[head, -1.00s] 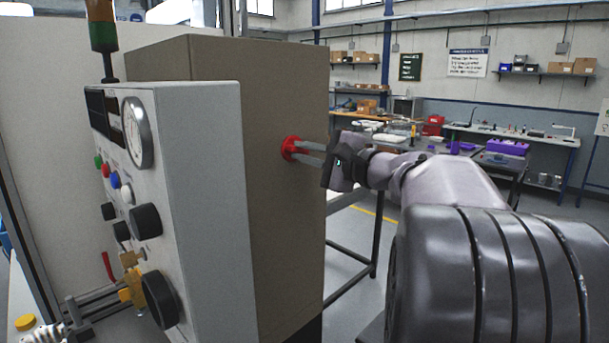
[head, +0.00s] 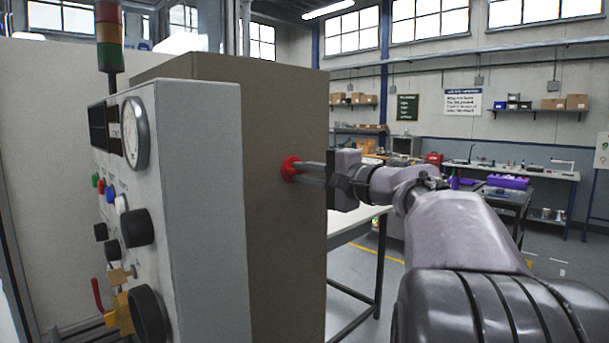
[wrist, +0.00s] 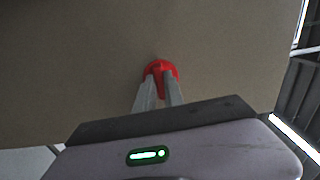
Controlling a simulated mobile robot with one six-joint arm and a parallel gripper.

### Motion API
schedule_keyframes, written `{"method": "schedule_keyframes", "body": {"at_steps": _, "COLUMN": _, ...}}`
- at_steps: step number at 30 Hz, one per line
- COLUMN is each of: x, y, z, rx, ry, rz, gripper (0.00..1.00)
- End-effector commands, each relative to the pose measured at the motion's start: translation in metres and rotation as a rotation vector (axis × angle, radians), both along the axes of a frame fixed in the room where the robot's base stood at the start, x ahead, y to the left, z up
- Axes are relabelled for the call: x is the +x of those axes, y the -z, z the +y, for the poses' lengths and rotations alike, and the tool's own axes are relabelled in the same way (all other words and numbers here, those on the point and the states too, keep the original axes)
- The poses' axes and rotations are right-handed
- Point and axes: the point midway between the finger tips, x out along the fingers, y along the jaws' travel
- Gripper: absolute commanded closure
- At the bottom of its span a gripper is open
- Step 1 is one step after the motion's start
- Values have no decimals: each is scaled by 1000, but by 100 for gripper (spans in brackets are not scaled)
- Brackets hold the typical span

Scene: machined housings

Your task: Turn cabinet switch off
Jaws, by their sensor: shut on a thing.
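The red cabinet switch (head: 289,168) sits on the brown side face of the tall cabinet (head: 285,110). My gripper (head: 300,172) reaches it from the right, with its two grey fingers shut on the switch. In the wrist view the red switch (wrist: 160,70) shows between and around the fingertips of my gripper (wrist: 160,84), against the brown panel. The fingers hide part of the switch, so its exact turn angle is hard to tell.
A grey control panel (head: 195,200) with a gauge (head: 135,133) and black knobs stands at the left, in front of the cabinet. A white-topped table (head: 350,228) is behind my arm. Workbenches (head: 520,170) stand farther back.

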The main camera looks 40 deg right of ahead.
Motion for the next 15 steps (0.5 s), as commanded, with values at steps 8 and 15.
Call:
{"method": "schedule_keyframes", "body": {"at_steps": 8, "x": 0, "y": 0, "z": 0, "rx": -1, "ry": 0, "rz": 0, "gripper": 65}}
{"method": "schedule_keyframes", "body": {"at_steps": 15, "x": 0, "y": 0, "z": 0, "rx": 0, "ry": 0, "rz": 0, "gripper": 65}}
